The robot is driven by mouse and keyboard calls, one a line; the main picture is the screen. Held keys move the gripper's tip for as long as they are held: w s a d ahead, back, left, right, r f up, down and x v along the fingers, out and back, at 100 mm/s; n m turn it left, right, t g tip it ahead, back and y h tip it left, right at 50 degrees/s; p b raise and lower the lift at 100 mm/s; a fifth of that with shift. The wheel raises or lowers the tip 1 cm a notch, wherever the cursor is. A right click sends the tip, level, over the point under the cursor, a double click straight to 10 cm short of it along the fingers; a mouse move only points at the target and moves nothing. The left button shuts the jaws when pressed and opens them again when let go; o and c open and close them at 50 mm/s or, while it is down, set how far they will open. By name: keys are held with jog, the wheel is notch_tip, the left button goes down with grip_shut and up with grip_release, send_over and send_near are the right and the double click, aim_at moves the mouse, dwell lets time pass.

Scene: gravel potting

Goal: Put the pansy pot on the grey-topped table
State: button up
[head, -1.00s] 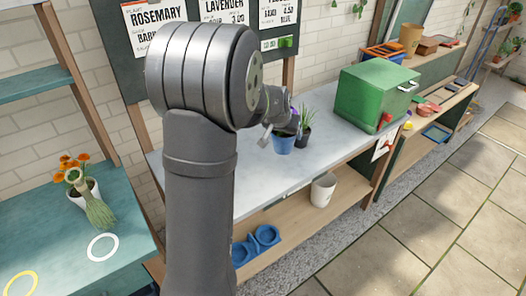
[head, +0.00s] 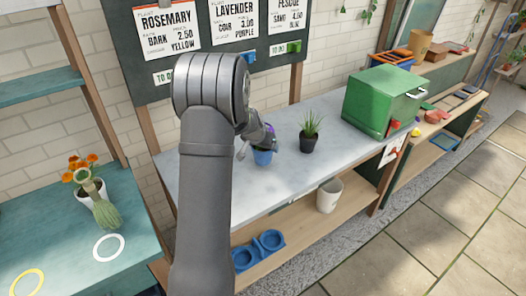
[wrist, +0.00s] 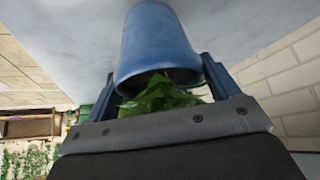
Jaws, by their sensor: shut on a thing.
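The pansy pot is a blue pot (head: 263,157) with green leaves and a bit of purple bloom, at the left-middle of the grey-topped table (head: 345,143) in the head view. My gripper (head: 268,141) is shut on it near its rim. The wrist view shows the blue pot (wrist: 155,45) between the two fingers of my gripper (wrist: 160,85), with green leaves (wrist: 160,97) below its rim in the picture. The pot is over the grey top. My arm hides part of the table.
A dark pot with spiky grass (head: 309,141) stands to the right, apart from the blue pot. A green box (head: 380,100) is farther right. A teal table (head: 130,215) with an orange-flowered pot (head: 88,185) is at left. A white pot (head: 329,196) sits on the lower shelf.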

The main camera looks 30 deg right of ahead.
jog(key=shift+f, duration=1.25)
jog(key=shift+f, duration=0.1)
jog(key=o, duration=1.2)
jog(key=v, duration=1.2)
jog(key=shift+d, duration=0.1)
